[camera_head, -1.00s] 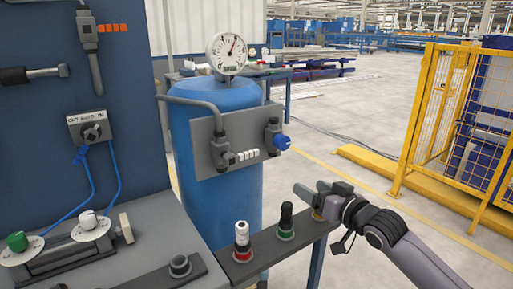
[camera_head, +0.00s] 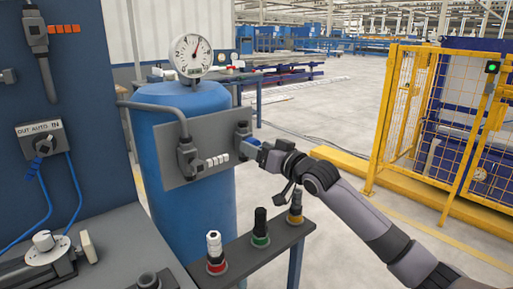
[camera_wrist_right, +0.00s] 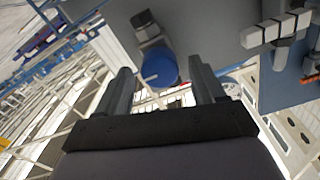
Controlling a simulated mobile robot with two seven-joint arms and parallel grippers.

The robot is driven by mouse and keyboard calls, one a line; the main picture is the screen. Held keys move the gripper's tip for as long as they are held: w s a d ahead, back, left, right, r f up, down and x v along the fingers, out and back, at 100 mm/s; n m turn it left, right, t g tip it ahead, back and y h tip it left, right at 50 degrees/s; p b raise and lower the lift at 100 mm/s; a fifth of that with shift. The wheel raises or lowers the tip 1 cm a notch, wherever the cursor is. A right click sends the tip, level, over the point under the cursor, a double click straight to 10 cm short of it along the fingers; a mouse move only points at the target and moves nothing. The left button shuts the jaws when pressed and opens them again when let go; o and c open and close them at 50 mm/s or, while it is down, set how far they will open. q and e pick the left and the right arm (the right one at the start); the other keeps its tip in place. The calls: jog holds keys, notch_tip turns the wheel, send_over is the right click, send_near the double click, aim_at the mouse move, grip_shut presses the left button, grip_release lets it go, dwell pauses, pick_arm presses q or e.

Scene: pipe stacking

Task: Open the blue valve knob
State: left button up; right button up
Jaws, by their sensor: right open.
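The blue valve knob (camera_wrist_right: 160,67) shows clearly in the right wrist view, on a dark fitting on the grey plate of the tank. In the head view the knob (camera_head: 253,142) is mostly covered by my right gripper (camera_head: 262,150). In the right wrist view my right gripper (camera_wrist_right: 165,88) is open. The knob sits ahead of and between its two fingers, and I cannot tell whether they touch it. My left gripper is not in view.
The blue tank (camera_head: 190,215) bears a round gauge (camera_head: 191,56) and a grey plate (camera_head: 205,165). Below, a narrow grey shelf (camera_head: 240,262) holds red, green and yellow controls. A blue panel stands at left, and a yellow fence (camera_head: 425,110) at right.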

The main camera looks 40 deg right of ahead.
jog(key=shift+w+a, duration=0.1)
jog(key=shift+w, duration=0.55)
jog(key=c, duration=1.1)
jog(key=shift+o, duration=0.2)
pick_arm(q)
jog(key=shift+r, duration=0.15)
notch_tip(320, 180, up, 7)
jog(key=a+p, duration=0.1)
jog(key=p, duration=0.8)
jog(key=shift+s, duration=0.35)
pick_arm(e)
jog(key=n, duration=1.7)
jog(key=shift+n, duration=0.6)
